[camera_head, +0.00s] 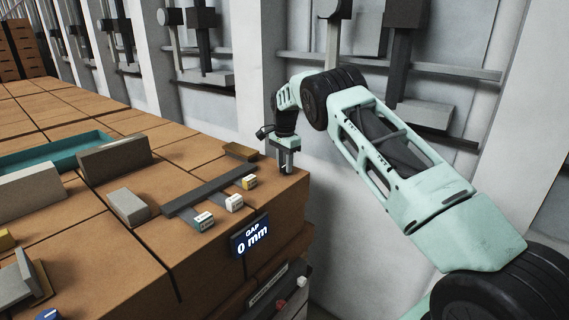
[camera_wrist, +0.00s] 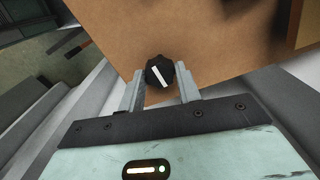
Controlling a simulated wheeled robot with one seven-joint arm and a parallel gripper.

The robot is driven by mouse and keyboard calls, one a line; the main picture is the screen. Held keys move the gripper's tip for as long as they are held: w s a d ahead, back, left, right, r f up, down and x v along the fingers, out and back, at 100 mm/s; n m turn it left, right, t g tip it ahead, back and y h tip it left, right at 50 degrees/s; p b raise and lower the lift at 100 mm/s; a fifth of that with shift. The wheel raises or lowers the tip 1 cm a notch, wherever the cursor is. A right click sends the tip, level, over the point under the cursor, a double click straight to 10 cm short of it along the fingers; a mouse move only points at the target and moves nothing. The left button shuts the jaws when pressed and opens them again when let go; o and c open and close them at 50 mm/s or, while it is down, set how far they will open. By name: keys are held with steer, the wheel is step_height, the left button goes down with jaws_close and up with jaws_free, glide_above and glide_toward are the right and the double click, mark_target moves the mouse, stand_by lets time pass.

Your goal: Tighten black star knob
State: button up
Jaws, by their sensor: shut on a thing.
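The black star knob (camera_wrist: 158,72) shows in the wrist view on the brown brick-coloured top, with a white bar mark across its face. My gripper (camera_wrist: 160,88) has its two grey fingers on either side of the knob, shut on it. In the head view my gripper (camera_head: 287,168) points straight down at the near right corner of the brown top (camera_head: 150,240). The knob is hidden there behind the fingers.
A dark rail (camera_head: 210,189) with several small labelled blocks lies left of my gripper. Grey blocks (camera_head: 128,206) and a teal tray (camera_head: 60,153) stand further left. A pale wall with fixtures rises behind.

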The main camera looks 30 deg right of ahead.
steer(key=shift+r, duration=0.1)
steer(key=o, duration=1)
steer(key=shift+c, duration=0.2)
step_height(320, 180, up, 17)
steer(key=shift+r+b, duration=0.15)
steer(key=shift+b, duration=0.25)
